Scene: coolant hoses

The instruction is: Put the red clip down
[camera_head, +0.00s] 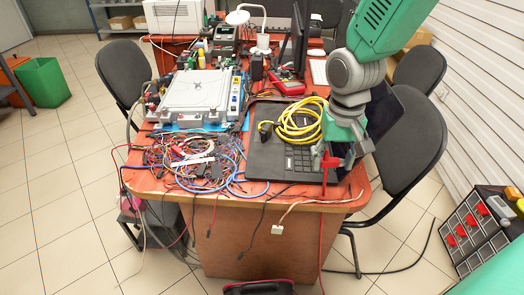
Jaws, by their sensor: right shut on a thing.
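My right arm comes in from the top right, and its gripper (333,163) is over the front right part of the table. It is shut on the red clip (328,164), a small red piece that shows at its fingertips. The clip is at the right front edge of the dark laptop (268,157); I cannot tell if it touches the surface below. Part of the clip is hidden by the gripper. My left gripper is not in view.
A yellow cable coil (300,122) lies on the laptop beside the gripper. Tangled wires (195,160) cover the front left of the red-brown table (310,192), some hanging over its edge. A white device (200,90) stands behind them. Black chairs (412,145) flank the table.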

